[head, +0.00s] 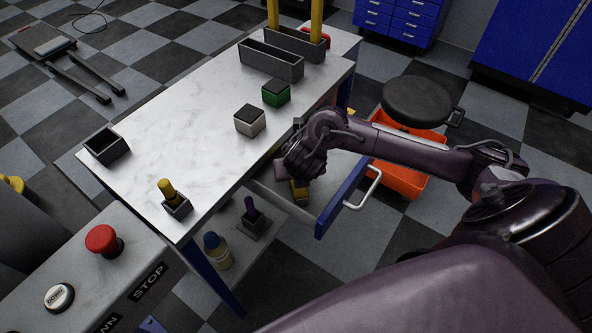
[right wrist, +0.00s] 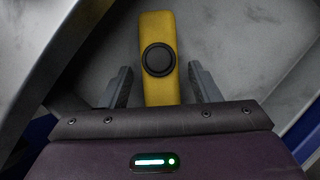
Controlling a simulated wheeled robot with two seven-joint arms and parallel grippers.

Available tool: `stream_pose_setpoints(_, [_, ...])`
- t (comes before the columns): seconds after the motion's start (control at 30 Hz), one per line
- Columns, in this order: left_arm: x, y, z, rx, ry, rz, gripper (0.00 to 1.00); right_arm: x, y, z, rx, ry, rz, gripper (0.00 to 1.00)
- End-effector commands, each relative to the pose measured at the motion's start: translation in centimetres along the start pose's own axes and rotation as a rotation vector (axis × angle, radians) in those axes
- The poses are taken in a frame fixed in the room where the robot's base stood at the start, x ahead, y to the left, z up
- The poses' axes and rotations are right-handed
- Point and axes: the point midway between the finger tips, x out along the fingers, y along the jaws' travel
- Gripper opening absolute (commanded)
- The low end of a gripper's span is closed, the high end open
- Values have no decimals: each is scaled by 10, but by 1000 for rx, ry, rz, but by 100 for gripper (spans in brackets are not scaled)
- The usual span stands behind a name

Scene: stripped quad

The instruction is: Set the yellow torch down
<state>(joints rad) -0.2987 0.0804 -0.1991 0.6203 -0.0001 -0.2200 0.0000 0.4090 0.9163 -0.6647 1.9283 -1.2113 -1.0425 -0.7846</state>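The yellow torch (head: 299,191) lies in the open drawer, partly below my right gripper in the head view. In the right wrist view the torch (right wrist: 159,86) is a yellow body with a round black disc on it. My right gripper (right wrist: 158,85) is open, with one finger on each side of the torch and a visible gap on both sides. In the head view the right gripper (head: 294,168) hangs over the drawer, its fingers hard to make out. My left gripper is out of view.
The drawer (head: 327,205) has a blue front and metal handle. An orange crate (head: 405,175) and black stool (head: 416,98) stand right.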

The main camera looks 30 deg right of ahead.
Motion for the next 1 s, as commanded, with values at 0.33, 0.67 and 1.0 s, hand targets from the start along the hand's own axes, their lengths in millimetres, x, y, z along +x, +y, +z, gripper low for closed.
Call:
stream_pose_setpoints(0.33, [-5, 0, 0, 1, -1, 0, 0, -8, 0, 1, -2, 0, 1, 56])
stream_pose_setpoints(0.67, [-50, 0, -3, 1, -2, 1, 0, -81, 1, 5, -4, -2, 2, 56])
stream_pose_setpoints(1.0, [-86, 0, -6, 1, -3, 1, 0, -118, 0, 2, -1, -1, 0, 56])
